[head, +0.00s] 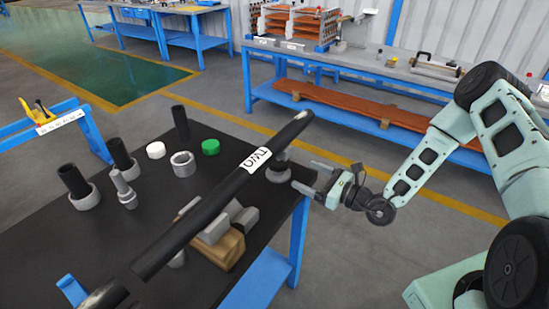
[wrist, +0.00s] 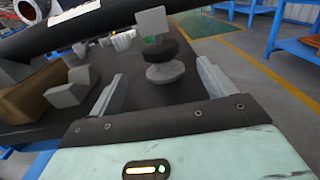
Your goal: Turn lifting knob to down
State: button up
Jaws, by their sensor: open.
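The lifting knob appears to be the dark round piece (head: 279,168) near the right edge of the black table, partly behind the long bar. In the wrist view it shows as a dark disc (wrist: 160,51) above a grey round base, with a light grey block (wrist: 151,20) on top. My gripper (head: 306,176) is open and empty, just right of the knob and pointing at it. In the wrist view the two fingers (wrist: 160,74) lie to either side of the knob's base, with the knob beyond their tips. I see no contact.
A long black bar (head: 205,207) with a white label runs diagonally over the table (head: 85,220). A wooden block (head: 222,248) and grey blocks sit under it. Black cylinders, metal parts and a green cap (head: 210,147) stand farther left. Floor right of the table is clear.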

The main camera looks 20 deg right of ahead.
aim_at(279, 165)
jog(key=p+x, duration=0.1)
jog(key=x, duration=1.1)
jog(key=shift+w+a+p, duration=0.15)
jog(key=shift+p, duration=0.25)
jog(key=c, duration=1)
